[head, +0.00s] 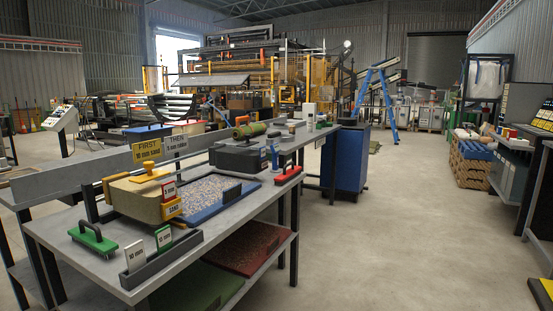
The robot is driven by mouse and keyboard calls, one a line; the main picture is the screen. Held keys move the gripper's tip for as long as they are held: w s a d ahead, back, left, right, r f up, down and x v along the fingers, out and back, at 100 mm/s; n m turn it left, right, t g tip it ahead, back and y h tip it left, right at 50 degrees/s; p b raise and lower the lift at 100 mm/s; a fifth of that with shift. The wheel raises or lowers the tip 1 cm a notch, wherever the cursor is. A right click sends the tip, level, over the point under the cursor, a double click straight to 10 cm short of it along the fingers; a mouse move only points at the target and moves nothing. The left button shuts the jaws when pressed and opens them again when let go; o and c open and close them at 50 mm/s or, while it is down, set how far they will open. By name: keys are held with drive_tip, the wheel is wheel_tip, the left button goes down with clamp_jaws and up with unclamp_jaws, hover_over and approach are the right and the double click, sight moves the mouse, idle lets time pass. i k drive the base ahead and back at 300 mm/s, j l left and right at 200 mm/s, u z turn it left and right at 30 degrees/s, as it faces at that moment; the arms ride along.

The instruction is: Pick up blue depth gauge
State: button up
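A small upright blue piece (275,157) stands on the far part of the workbench, between a dark grey box and a red-handled tool. It may be the blue depth gauge, but it is too small to tell for sure. At the near end of the bench, a dark grey holder (160,264) carries a white card-like gauge (135,255) marked 10 mm and a green one (164,238). My gripper is not in view.
The grey workbench (62,232) also bears a tan block with a yellow handle (150,174), a blue-rimmed tray (203,215), a green-handled float (94,236) and a red-handled tool (288,174). A blue cabinet (345,165) stands beyond. Open concrete floor (400,240) lies to the right.

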sight(275, 147)
drive_tip(key=i+l, duration=0.25)
drive_tip(key=i, duration=0.25)
drive_tip(key=i+l, duration=0.25)
drive_tip(key=i, duration=0.25)
drive_tip(key=i+l+z, duration=0.1)
drive_tip(key=i+l, duration=0.15)
drive_tip(key=i, duration=0.25)
drive_tip(key=i+l, duration=0.2)
drive_tip(key=i, duration=0.3)
drive_tip(key=i+l+z, duration=0.1)
drive_tip(key=i, duration=0.45)
drive_tip(key=i+l, duration=0.25)
drive_tip(key=i, duration=0.25)
drive_tip(key=i+l, duration=0.15)
drive_tip(key=i, duration=0.35)
